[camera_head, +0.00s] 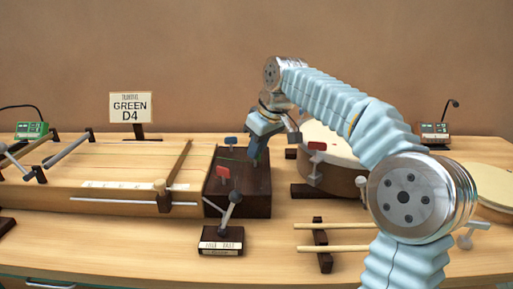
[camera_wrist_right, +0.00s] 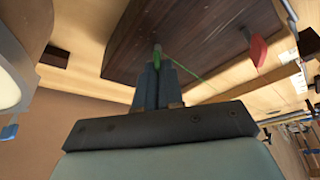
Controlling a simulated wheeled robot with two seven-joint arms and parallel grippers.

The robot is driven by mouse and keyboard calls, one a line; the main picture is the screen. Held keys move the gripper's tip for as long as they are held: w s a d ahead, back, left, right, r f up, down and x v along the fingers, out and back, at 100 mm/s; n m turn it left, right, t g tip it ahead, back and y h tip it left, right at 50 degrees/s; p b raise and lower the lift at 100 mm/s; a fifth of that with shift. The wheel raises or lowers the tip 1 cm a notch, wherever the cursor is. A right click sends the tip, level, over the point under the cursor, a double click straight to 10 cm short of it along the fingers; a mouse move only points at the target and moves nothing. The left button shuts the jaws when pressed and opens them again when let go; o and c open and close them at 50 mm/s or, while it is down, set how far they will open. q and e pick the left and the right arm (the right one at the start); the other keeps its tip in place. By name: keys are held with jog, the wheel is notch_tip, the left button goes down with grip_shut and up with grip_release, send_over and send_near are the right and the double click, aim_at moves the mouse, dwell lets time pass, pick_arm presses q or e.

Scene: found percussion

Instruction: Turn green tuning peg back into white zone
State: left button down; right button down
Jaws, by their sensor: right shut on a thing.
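The green tuning peg (camera_wrist_right: 158,49) shows in the wrist view at the tips of my right gripper (camera_wrist_right: 157,66), which is shut on it. The peg stands on the dark wooden block (camera_wrist_right: 180,28), and a thin green string (camera_wrist_right: 188,72) runs from it. In the head view my right gripper (camera_head: 257,154) points down over the same dark block (camera_head: 245,200), and its fingers hide the peg. I cannot make out the white zone at the peg. My left gripper is in neither view.
A red peg (camera_head: 223,172) and a blue peg (camera_head: 231,141) stand close by on the block. The stringed wooden board (camera_head: 100,190) lies to the left and a drum (camera_head: 335,172) to the right. A sign (camera_head: 130,107) reads "GREEN D4".

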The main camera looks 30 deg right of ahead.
dwell(0.3)
jog(key=c, duration=1.3)
grip_release()
jog(key=v, duration=1.3)
jog(key=shift+s+d+r, duration=0.15)
jog(key=shift+d+r, duration=0.05)
jog(key=shift+r, duration=0.15)
